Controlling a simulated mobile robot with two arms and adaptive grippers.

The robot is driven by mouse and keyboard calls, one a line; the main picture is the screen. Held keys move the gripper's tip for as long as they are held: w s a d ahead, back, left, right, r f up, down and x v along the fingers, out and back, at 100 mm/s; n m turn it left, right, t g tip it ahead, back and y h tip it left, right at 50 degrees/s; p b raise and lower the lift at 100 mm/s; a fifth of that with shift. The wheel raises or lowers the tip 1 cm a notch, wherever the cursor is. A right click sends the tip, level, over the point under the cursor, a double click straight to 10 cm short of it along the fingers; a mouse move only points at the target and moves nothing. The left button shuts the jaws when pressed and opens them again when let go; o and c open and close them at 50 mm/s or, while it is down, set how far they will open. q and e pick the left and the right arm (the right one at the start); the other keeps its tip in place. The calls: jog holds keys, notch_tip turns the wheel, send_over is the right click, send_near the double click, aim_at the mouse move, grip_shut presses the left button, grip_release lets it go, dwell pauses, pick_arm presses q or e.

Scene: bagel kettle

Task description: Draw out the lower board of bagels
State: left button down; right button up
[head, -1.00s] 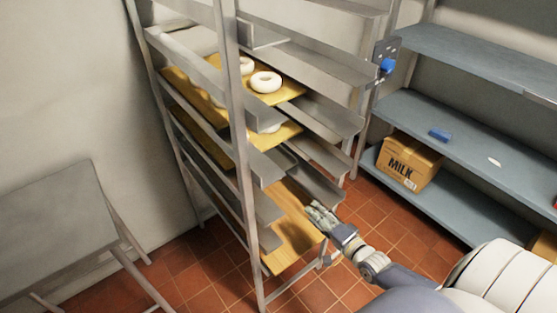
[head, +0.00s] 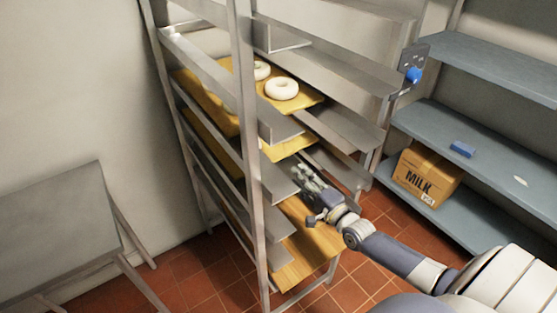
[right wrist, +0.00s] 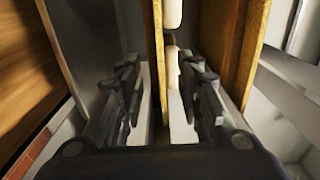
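The lower board of bagels (head: 288,148) lies in the rack under the upper one, its near end showing; most of its top is hidden in the head view. In the right wrist view its edge (right wrist: 158,60) runs between my fingers, with pale bagels (right wrist: 173,14) beside it. My right gripper (head: 306,172) is at this end of the board, just below it in the head view. Its fingers (right wrist: 160,85) are open, one on each side of the board, with gaps showing. My left gripper is out of view.
The upper board (head: 300,97) carries bagels (head: 282,89). A bare board (head: 308,243) sticks out of the rack (head: 247,130) below my right gripper. Blue-grey shelves (head: 490,150) with a milk carton box (head: 427,176) stand right. A grey table (head: 65,220) stands left.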

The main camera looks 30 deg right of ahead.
aim_at(280, 159)
jog(key=shift+w+a+b, duration=0.15)
jog(key=shift+w+b, duration=0.9)
jog(key=shift+w, duration=0.95)
jog(key=shift+w+a+b, duration=0.15)
jog(key=shift+w+b, duration=0.9)
jog(key=shift+w, duration=0.95)
jog(key=shift+w+a+b, duration=0.15)
jog(key=shift+w+b, duration=0.9)
jog(key=shift+w, duration=0.95)
grip_shut()
